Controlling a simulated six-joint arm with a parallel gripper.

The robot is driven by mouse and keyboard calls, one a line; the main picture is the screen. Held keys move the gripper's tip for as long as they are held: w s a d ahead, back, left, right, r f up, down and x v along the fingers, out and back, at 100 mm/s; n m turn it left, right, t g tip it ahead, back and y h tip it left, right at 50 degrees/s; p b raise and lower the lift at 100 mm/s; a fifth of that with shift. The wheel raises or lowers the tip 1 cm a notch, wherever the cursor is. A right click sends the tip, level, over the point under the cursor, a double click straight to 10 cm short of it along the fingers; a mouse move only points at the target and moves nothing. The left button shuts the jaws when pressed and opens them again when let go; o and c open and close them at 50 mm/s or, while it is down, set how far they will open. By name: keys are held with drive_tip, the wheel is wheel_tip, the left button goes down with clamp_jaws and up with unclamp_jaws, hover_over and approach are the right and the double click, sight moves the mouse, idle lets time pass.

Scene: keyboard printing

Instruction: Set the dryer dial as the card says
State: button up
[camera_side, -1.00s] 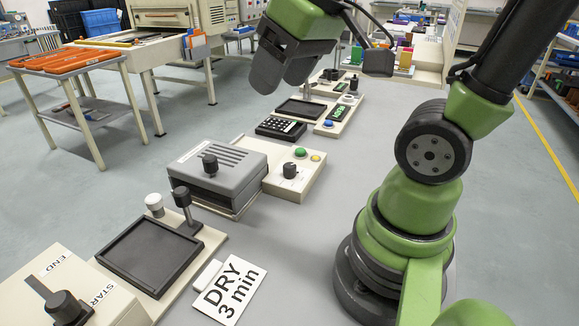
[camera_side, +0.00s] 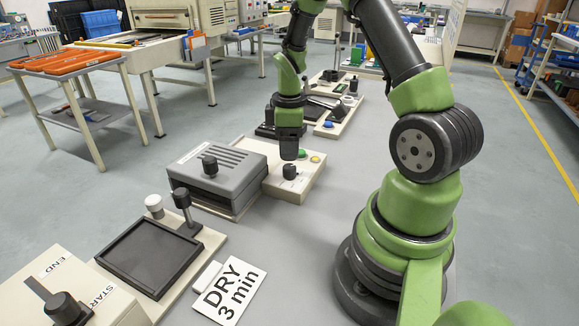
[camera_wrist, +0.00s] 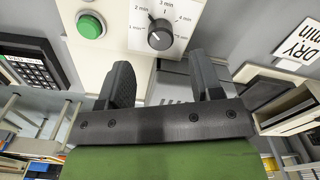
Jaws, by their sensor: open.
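The card (camera_side: 230,290) reads "DRY 3 min" and lies on the grey table at the front; part of it shows at the right of the wrist view (camera_wrist: 297,42). The black dryer dial (camera_side: 290,171) stands on a cream panel beside the grey dryer box (camera_side: 230,165). In the wrist view the dial (camera_wrist: 160,36) is ringed by minute marks, with "3 min" at the top. I cannot tell for sure which mark it points at. My gripper (camera_wrist: 162,66) is open and empty. In the side view my gripper (camera_side: 290,153) points down close above the dial, apart from it.
A black tray with a handle post (camera_side: 183,205) and a START/END slider box (camera_side: 70,285) are nearer. More stations stand behind my gripper.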

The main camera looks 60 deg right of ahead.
sight(289, 166)
wheel_tip(289, 166, down, 6)
drive_tip(key=shift+f, duration=0.15)
drive_tip(key=c, duration=0.9)
drive_tip(key=shift+m, duration=0.3)
drive_tip(key=m, duration=0.4)
drive_tip(key=shift+m, duration=2.5)
